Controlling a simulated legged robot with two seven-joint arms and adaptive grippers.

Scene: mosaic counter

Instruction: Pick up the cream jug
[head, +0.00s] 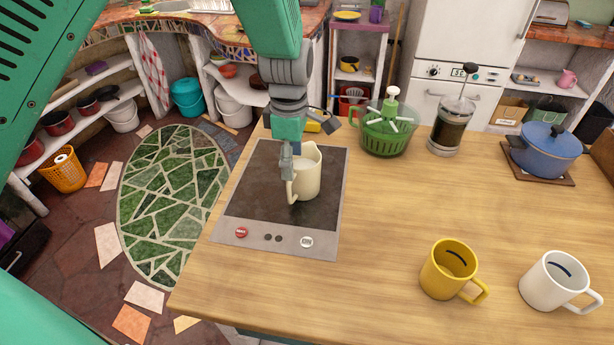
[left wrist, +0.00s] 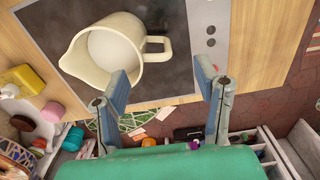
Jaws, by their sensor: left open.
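The cream jug (head: 307,174) stands upright on the dark hot plate (head: 250,208) at the left end of the wooden counter. In the left wrist view the jug (left wrist: 92,45) shows from above, with its spout to the lower left and its handle (left wrist: 158,47) to the right. My left gripper (head: 289,170) is over the hot plate at the jug's handle side. In the left wrist view its two fingers (left wrist: 163,88) are spread apart, with the handle ahead of the gap between them. I cannot tell whether a finger touches the jug. My right gripper is not in view.
A green salad spinner (head: 388,128) and a French press (head: 452,125) stand behind the jug to the right. A blue pot (head: 545,152) is at the far right. A yellow mug (head: 448,270) and a white mug (head: 552,281) stand at the front right. The counter's middle is clear.

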